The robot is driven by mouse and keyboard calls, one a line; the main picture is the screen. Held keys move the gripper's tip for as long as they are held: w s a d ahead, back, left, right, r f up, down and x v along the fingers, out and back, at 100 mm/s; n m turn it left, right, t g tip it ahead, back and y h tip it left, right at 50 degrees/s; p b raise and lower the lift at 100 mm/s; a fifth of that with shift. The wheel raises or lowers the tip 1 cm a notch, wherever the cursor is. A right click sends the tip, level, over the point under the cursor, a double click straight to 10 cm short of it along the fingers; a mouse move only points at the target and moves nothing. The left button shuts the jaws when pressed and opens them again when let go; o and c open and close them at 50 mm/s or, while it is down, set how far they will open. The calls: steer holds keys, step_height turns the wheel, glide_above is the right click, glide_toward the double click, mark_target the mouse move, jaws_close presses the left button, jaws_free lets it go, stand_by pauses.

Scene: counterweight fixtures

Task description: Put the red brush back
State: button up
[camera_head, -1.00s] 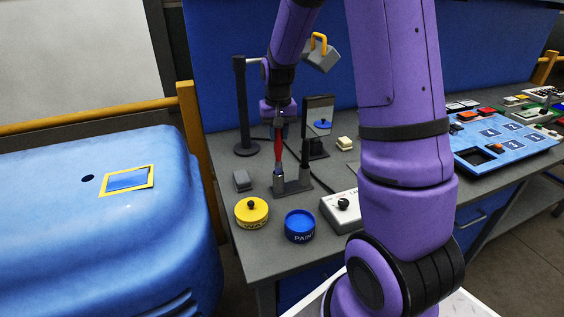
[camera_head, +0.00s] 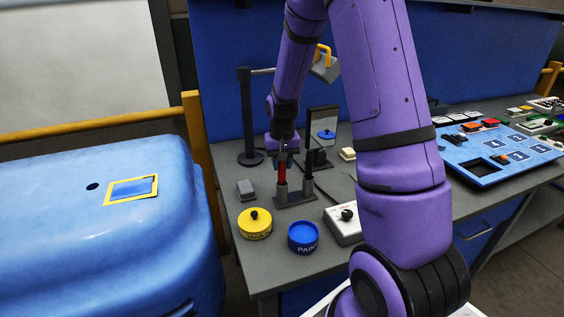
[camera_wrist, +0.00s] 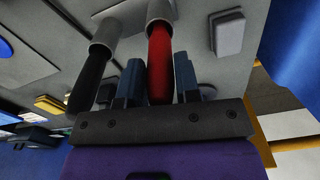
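The red brush (camera_head: 282,174) stands upright, its lower end inside a grey cup of the brush holder (camera_head: 296,199). In the wrist view the red brush (camera_wrist: 159,65) lies between the two blue fingers, and its far end is inside the cup's mouth. My gripper (camera_head: 283,150) is above the holder; in the wrist view my gripper (camera_wrist: 159,80) appears shut on the red handle. The brush tip is hidden in the cup. A black brush (camera_wrist: 90,80) stands in the other cup; it also shows in the head view (camera_head: 309,164).
A yellow tin (camera_head: 255,230), a blue paint tin (camera_head: 303,239) and a white box with a black knob (camera_head: 345,222) are in front of the holder. A grey block (camera_head: 245,190) is to its left. A post (camera_head: 247,115) and a small mirror-like panel (camera_head: 323,122) stand behind.

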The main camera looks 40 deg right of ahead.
steer(key=o, duration=0.3)
step_height(320, 180, up, 12)
steer(key=shift+s+a+r, duration=0.1)
steer(key=shift+s+r, duration=0.05)
steer(key=shift+r, duration=0.05)
steer(key=s+a+r+n+t, duration=0.2)
steer(key=s+a+r, duration=0.3)
steer(key=s+r, duration=0.3)
steer(key=s+a+r+n+t, duration=0.1)
steer(key=s+a+r+t, duration=0.1)
steer(key=s+a+r, duration=0.55)
steer(key=s+n, duration=0.1)
steer(key=s, duration=0.4)
steer(key=s+n+t, duration=0.1)
steer(key=s, duration=0.4)
steer(key=shift+s+a+f, duration=0.2)
steer(key=shift+s, duration=0.2)
